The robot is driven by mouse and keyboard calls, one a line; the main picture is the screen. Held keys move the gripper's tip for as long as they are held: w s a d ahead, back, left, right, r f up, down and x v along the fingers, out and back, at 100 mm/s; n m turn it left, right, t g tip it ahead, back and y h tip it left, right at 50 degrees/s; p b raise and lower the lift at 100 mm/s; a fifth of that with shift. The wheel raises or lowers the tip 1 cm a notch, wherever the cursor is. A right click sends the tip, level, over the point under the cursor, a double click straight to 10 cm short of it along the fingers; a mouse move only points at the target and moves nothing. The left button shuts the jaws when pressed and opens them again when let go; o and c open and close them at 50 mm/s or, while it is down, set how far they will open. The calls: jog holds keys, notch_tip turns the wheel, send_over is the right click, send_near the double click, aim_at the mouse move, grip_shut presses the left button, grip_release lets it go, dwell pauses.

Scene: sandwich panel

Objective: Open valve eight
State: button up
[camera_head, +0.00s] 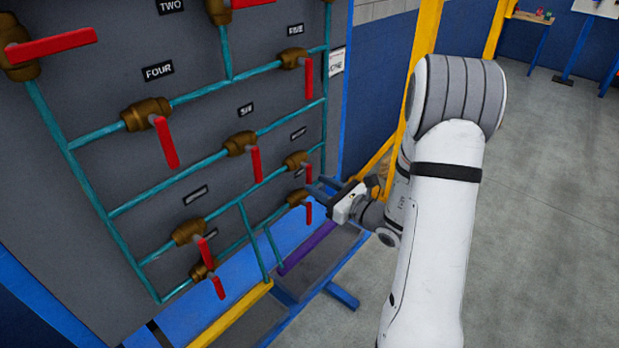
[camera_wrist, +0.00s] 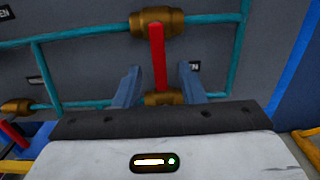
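My gripper (camera_head: 322,188) is open, with its fingers pointing at the lower right of the grey valve panel (camera_head: 215,100). In the wrist view a red handle (camera_wrist: 157,57) hangs straight down from a brass valve (camera_wrist: 157,22). It appears between my two fingers (camera_wrist: 159,83); contact cannot be told. A second brass valve (camera_wrist: 163,98) sits below, partly hidden by my gripper. In the head view these seem to be the upper right valve (camera_head: 296,160) and lower right valve (camera_head: 297,197), both with red handles hanging down. Their labels are too blurred to read, so I cannot tell which is eight.
Teal pipes (camera_head: 195,95) link several other red-handled valves, with labels such as FOUR (camera_head: 158,71). A blue frame post (camera_head: 345,85) edges the panel at right. A low blue ledge (camera_head: 200,315) runs beneath. Grey floor (camera_head: 560,200) is clear at right.

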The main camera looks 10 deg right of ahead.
aim_at(311, 180)
jog(key=shift+x, duration=2.2)
jog(key=shift+s, duration=0.1)
jog(key=shift+c, duration=0.4)
grip_shut()
jog(key=shift+d, duration=0.1)
